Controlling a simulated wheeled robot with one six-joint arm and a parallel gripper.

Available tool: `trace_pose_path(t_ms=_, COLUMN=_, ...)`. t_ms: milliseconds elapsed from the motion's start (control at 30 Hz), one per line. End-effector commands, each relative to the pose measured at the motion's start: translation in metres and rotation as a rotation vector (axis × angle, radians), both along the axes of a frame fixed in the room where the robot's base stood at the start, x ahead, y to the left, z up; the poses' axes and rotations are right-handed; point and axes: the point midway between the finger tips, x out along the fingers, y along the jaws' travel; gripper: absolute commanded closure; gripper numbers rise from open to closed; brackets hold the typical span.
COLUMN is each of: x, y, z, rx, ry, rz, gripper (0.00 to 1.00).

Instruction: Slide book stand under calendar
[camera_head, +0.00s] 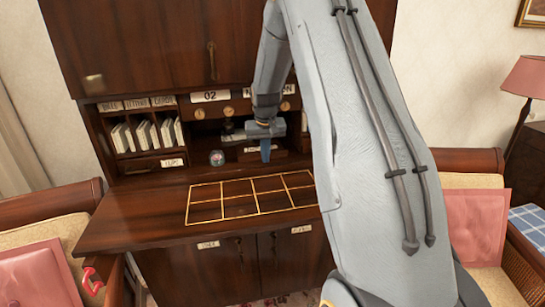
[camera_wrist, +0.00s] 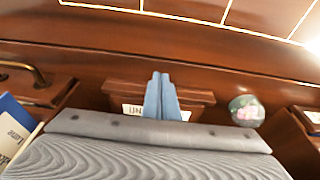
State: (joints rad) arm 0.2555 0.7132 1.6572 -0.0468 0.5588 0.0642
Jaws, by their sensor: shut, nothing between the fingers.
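My gripper (camera_head: 265,152) points down in front of the desk's middle compartments, its blue fingers together and empty. The fingers also show in the wrist view (camera_wrist: 161,96), in front of a small labelled drawer front (camera_wrist: 190,96). No book stand can be made out for certain. White books (camera_head: 145,134) stand in the left cubbies. A blue and white book (camera_wrist: 14,125) shows at the left of the wrist view. Nothing is clearly a calendar; an "02" plate (camera_head: 210,97) is on the hutch, and a gold-lined grid (camera_head: 250,198) lies on the desktop.
A round glass object (camera_head: 217,158) stands on the desk left of my gripper and shows in the wrist view (camera_wrist: 246,110). The desktop (camera_head: 150,212) is largely clear. Chairs with pink cushions (camera_head: 45,275) flank the desk. My arm hides the desk's right part.

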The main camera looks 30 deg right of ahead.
Motion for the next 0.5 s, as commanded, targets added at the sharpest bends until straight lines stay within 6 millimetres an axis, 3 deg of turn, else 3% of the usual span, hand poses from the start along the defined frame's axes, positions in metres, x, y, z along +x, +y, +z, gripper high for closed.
trace_pose_path(t_ms=33, x=0.0116, y=-0.0008, z=0.0147, rx=-0.009, ry=-0.027, rz=0.003, gripper=1.0)
trace_pose_path(t_ms=500, x=0.0049, y=0.0082, z=0.0187, rx=-0.011, ry=-0.03, rz=0.014, gripper=1.0)
